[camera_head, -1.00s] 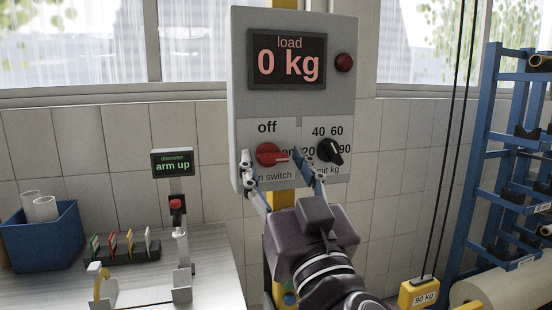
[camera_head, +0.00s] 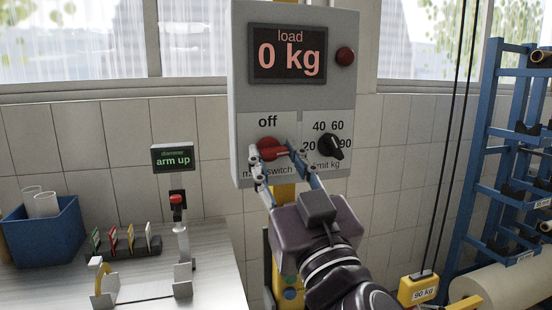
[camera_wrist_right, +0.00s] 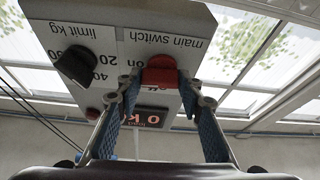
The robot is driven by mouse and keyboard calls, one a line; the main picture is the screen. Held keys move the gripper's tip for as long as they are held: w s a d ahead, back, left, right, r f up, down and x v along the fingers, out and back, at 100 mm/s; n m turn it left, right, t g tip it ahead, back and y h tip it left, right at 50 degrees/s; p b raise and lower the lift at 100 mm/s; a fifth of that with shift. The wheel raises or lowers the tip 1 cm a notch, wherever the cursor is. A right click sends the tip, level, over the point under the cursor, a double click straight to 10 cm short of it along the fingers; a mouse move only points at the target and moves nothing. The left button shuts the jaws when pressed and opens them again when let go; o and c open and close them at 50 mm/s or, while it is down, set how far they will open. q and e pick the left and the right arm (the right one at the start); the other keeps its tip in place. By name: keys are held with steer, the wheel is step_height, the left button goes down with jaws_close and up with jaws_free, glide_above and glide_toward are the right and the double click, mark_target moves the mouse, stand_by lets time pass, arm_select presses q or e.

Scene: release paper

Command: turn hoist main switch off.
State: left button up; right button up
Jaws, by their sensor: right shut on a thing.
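The hoist's grey control box (camera_head: 240,90) hangs on the wall in the head view, with a display (camera_head: 288,54) reading "load 0 kg". Its red main switch knob (camera_head: 270,149) sits below the word "off", with its handle pointing right, toward where "on" is printed. My right gripper (camera_head: 273,158) is shut on the red knob, one finger at each side. The knob also shows between the blue-padded fingers in the right wrist view (camera_wrist_right: 160,72). The fingers partly hide the "on" label and the "main switch" text. My left gripper is not in view.
A black limit knob (camera_head: 330,146) sits just right of the red knob, close to the right finger. A red lamp (camera_head: 345,56) is above. A bench with a blue bin (camera_head: 42,232) and a small "arm up" display (camera_head: 173,158) stands left. A blue rack (camera_head: 480,150) stands right.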

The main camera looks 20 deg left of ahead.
steer(key=n+g+y, duration=0.1)
steer(key=n, duration=0.2)
steer(key=shift+w+d+r+p, duration=0.1)
steer(key=shift+p, duration=0.25)
steer(key=n+g+y+p, duration=0.1)
steer(key=n, duration=0.2)
steer(key=shift+r, duration=0.15)
steer(key=n+g+p, duration=0.2)
steer(key=n+p, duration=0.2)
steer(key=n+g+p, duration=0.2)
steer(key=n+p, duration=0.3)
steer(key=n+g+p, duration=0.1)
steer(key=n+p, duration=0.3)
steer(key=shift+r+g+p, duration=0.3)
steer(key=shift+g, duration=0.1)
steer(key=shift+f+n+g+p, duration=0.2)
steer(key=shift+n+g+p, duration=0.1)
steer(key=shift+n+p, duration=0.75)
steer(key=o, duration=1.2)
steer(key=shift+c, duration=0.2)
steer(key=v, duration=1.2)
